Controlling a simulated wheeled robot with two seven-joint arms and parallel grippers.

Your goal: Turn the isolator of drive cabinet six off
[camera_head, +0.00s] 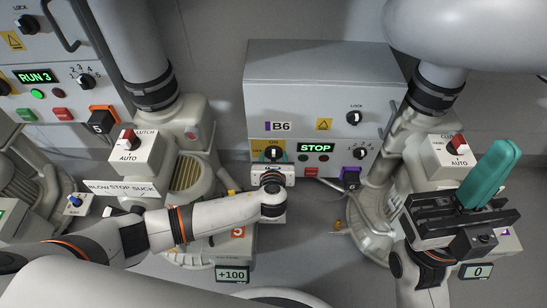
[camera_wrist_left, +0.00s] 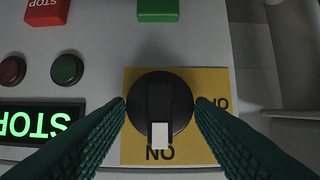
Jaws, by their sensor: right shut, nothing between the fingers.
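Drive cabinet six is the grey box (camera_head: 325,88) marked B6 in the head view. Its isolator (camera_head: 274,153) is a black knob on a yellow plate at the lower left of its front. In the left wrist view the isolator knob (camera_wrist_left: 158,95) fills the middle, and its white-tipped handle points at ON; OFF is printed to the right. My left gripper (camera_head: 271,173) is at the isolator, open, with one dark green finger on each side of the knob; contact cannot be told. My right gripper (camera_head: 503,155) is shut and empty at the right, its teal fingers pointing up.
Beside the isolator are a lit STOP display (camera_head: 315,148), small green and red buttons, and a selector knob (camera_head: 359,153). Blower units with CLUTCH switch boxes (camera_head: 127,149) stand on both sides of the cabinet. Another cabinet showing RUN 3 (camera_head: 35,76) is at the far left.

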